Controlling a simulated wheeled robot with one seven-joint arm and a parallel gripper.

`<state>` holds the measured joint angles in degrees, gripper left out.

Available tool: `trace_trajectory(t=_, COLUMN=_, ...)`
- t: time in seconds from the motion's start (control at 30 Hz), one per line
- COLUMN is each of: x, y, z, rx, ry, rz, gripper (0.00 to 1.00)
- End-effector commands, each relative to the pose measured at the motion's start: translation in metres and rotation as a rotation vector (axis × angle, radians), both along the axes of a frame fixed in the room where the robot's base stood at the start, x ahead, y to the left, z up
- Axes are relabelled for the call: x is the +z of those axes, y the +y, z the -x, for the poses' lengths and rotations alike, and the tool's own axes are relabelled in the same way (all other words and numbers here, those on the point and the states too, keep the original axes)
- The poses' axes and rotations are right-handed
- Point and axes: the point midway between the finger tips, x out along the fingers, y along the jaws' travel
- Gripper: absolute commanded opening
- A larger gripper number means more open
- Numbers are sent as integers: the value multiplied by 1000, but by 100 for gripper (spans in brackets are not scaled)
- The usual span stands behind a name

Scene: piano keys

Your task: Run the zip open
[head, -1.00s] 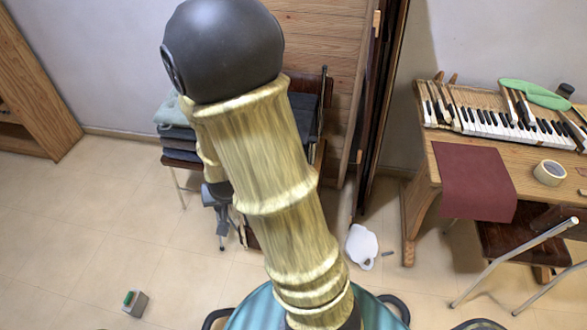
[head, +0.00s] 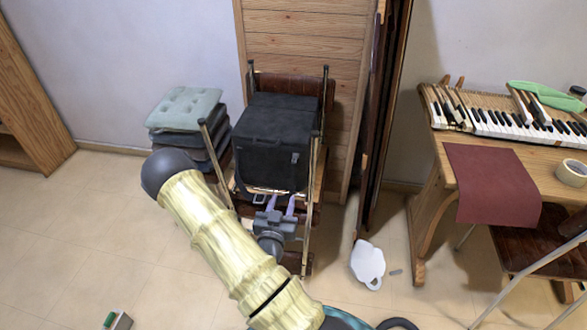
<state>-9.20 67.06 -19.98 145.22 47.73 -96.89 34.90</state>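A black box-shaped bag (head: 273,150) stands on a wooden chair (head: 325,88) against the wooden panel. A small light grey mark, perhaps the zip's pull, shows on its front near the right edge; the zip line itself is too small to make out. My gripper (head: 281,201) is just below and in front of the bag's lower front edge, pointing up towards it. Its two purple-tipped fingers are apart with nothing visible between them. I cannot tell whether the tips touch the bag.
Grey cushions (head: 187,108) are stacked left of the chair. Chair posts rise on both sides of the bag. A desk (head: 432,215) with piano keys (head: 500,115) and a maroon sheet (head: 490,185) stands at right. A white object (head: 367,262) lies on the floor. The left floor is mostly clear.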

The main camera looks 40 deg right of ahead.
Motion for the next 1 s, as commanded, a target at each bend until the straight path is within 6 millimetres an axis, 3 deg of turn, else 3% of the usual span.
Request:
trace_trajectory(t=0.43, x=-1, y=-3, z=-2, rx=-2, ry=-2, rz=-3, gripper=37)
trace_trajectory(t=1.0, x=-4, y=-21, z=-18, rx=-1, ry=-3, rz=-3, gripper=37)
